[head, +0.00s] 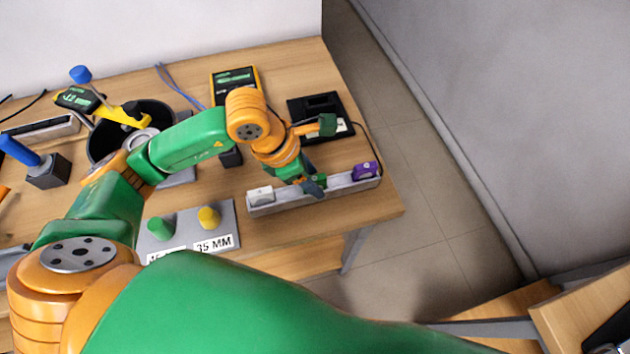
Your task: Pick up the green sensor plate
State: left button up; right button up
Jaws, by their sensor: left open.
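The green sensor plate (319,180) sits in a long grey tray (345,187) near the table's right front edge. It lies between a white piece (262,194) on the left and a purple piece (365,171) on the right. My left gripper (311,185) points down over the tray at the green plate and is open. Its dark fingers cover part of the plate, and I cannot tell whether they touch it. My right gripper is not in view.
A grey plate (228,235) with green and yellow pegs lies left of the tray. A yellow-framed meter (235,83) and a black device (318,108) stand behind. A black bowl (105,140) is at the left. The table ends just right of the tray.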

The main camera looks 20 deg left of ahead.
aim_at(319, 177)
pick_arm(q)
jog(key=shift+s, duration=0.15)
jog(key=c, duration=0.6)
grip_shut()
notch_tip(319, 177, up, 3)
jog(key=shift+r, duration=0.2)
jog(key=s+d+r+b, duration=0.2)
jog(key=s+r+b, duration=0.1)
jog(key=s+r, duration=0.2)
jog(key=s+d+r+b, duration=0.2)
jog(key=s+r+b, duration=0.1)
jog(key=s, duration=0.5)
jog(key=shift+d+r, duration=0.35)
jog(key=shift+r, duration=0.5)
